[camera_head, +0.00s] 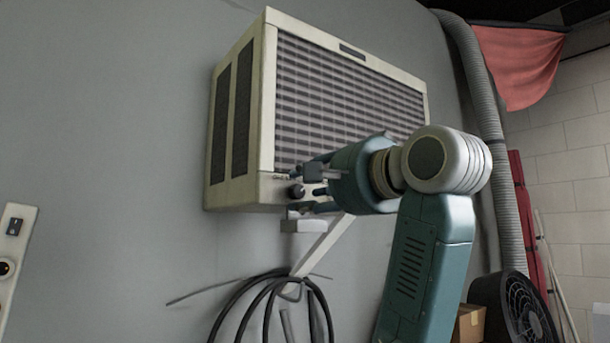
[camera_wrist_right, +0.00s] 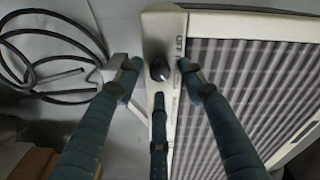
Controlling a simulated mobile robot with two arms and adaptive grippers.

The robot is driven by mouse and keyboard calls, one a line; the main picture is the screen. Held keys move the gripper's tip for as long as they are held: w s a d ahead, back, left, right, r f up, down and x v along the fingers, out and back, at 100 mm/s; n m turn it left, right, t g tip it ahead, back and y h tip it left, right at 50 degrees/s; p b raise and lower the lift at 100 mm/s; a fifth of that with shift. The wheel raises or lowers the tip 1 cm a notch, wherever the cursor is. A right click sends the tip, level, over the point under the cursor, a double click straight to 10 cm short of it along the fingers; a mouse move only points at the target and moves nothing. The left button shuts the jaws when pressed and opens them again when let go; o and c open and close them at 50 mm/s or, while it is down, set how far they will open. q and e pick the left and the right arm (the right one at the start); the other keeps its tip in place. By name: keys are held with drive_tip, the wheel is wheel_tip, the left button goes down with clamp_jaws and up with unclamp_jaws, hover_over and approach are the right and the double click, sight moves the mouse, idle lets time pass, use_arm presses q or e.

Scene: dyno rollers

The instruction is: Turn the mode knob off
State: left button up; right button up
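A beige wall-mounted air unit (camera_head: 240,192) with a grey louvred front hangs on the grey wall. Its dark round mode knob (camera_head: 296,190) is at the lower left of the front, on the panel under the louvres. My right gripper (camera_head: 308,192) reaches it from the right. In the right wrist view the knob (camera_wrist_right: 159,70) with a light pointer mark lies between the spread fingertips of my right gripper (camera_wrist_right: 158,76). The fingers are open, and a gap shows on each side of the knob. My left gripper is not in view.
Black coiled cable (camera_head: 270,290) hangs below the unit near a light support bracket (camera_head: 325,243). A switch plate (camera_head: 14,240) is on the wall at far left. A black fan (camera_head: 520,310) and a grey corrugated duct (camera_head: 478,90) are at right.

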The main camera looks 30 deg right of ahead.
drive_tip(key=shift+w, duration=0.5)
drive_tip(key=shift+a, duration=0.1)
clamp_jaws()
